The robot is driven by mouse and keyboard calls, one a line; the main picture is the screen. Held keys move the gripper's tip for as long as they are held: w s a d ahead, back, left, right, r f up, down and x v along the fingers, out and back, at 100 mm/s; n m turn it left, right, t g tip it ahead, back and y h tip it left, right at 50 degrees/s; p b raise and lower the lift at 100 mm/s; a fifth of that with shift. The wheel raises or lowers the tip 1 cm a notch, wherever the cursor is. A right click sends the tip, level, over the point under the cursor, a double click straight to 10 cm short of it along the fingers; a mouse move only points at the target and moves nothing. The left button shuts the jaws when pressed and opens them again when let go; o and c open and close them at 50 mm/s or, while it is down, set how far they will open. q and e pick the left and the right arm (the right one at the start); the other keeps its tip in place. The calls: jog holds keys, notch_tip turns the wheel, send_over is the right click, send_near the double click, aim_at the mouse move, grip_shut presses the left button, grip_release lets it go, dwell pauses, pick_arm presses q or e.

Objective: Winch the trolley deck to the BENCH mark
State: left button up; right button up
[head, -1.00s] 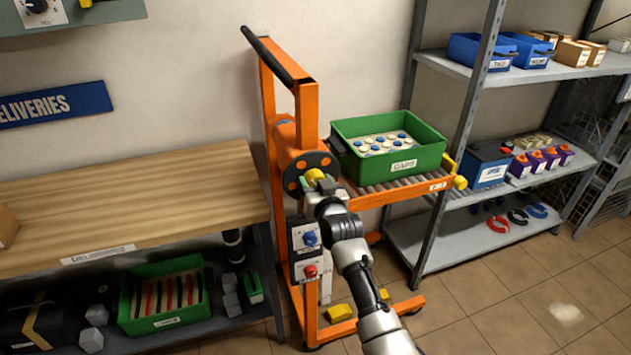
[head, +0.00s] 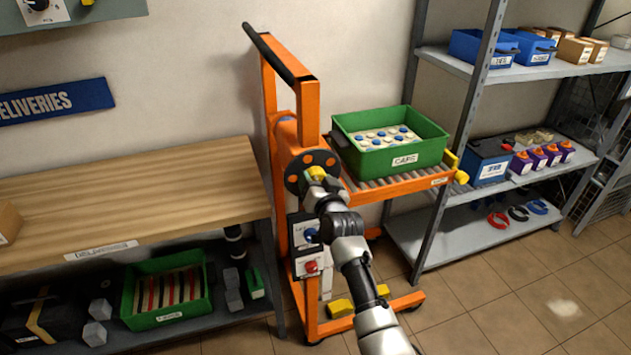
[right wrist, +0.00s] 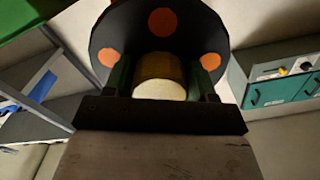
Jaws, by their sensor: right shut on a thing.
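The orange trolley (head: 308,118) stands between the wooden bench and the shelf rack. Its roller deck (head: 405,186) carries a green bin (head: 392,156) labelled CAPS. The winch wheel is a dark disc (head: 297,176) with orange spots on the trolley's post; it also shows in the right wrist view (right wrist: 130,50). My right gripper (head: 317,176) is shut on the yellow winch knob (head: 316,171). In the right wrist view the knob (right wrist: 160,78) sits between the two fingers, its pale end facing the camera. I cannot make out a BENCH mark. My left gripper is out of view.
A wooden bench (head: 120,205) is at left, with a green crate (head: 166,316) on its lower shelf. A metal rack (head: 484,75) with blue bins stands right of the trolley. A control panel with blue and red knobs (head: 306,247) is below the wheel. Open tiled floor (head: 500,300) lies at right.

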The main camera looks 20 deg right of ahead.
jog(key=o, duration=0.9)
jog(key=s+b, duration=0.1)
jog(key=s, duration=1)
jog(key=shift+d, duration=0.15)
jog(key=shift+w+f, duration=0.1)
